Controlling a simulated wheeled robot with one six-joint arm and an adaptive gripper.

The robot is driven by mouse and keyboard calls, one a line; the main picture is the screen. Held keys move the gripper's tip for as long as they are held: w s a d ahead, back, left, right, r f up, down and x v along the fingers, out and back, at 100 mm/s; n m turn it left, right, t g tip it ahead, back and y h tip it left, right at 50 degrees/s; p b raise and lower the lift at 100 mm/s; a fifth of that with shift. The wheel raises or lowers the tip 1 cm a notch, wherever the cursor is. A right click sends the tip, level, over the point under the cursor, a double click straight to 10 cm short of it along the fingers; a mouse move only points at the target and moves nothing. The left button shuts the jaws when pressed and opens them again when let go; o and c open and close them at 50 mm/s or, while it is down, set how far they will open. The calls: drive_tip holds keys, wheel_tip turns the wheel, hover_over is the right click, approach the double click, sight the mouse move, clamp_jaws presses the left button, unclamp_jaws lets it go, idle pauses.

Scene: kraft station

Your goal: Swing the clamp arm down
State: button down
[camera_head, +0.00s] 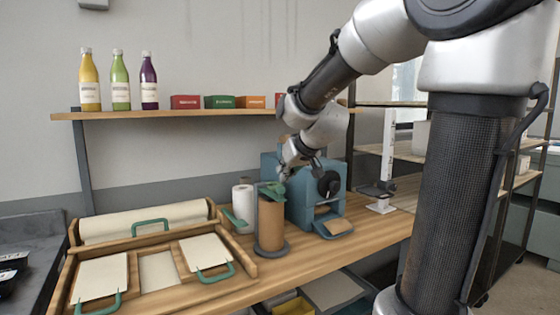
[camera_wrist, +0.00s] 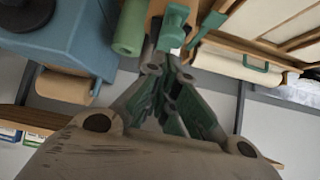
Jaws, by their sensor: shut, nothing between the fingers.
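A brown kraft roll (camera_head: 270,222) stands upright on a round dark base on the wooden counter. A green piece, which looks like the clamp arm (camera_head: 272,189), sits at the top of the roll; its exact angle is hard to tell. A green part with a block-like end (camera_wrist: 173,28) shows near the fingertips in the wrist view. My gripper (camera_head: 284,175) is shut and empty, just above or beside the green piece. In the wrist view its fingertips (camera_wrist: 168,55) are close to the green part; I cannot tell whether they touch.
A blue machine (camera_head: 300,190) stands right behind the roll. A white roll (camera_head: 243,205) stands to its left. A wooden tray (camera_head: 160,270) with green-handled panels fills the left counter. A shelf (camera_head: 180,114) with bottles (camera_head: 120,82) and small boxes runs along the wall above.

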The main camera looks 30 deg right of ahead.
sight(284, 189)
drive_tip(key=shift+s+f, duration=0.25)
drive_tip(key=shift+f, duration=0.35)
drive_tip(key=shift+s+f, duration=0.3)
drive_tip(key=shift+f, duration=0.3)
drive_tip(key=shift+s+f, duration=0.25)
drive_tip(key=shift+f, duration=0.35)
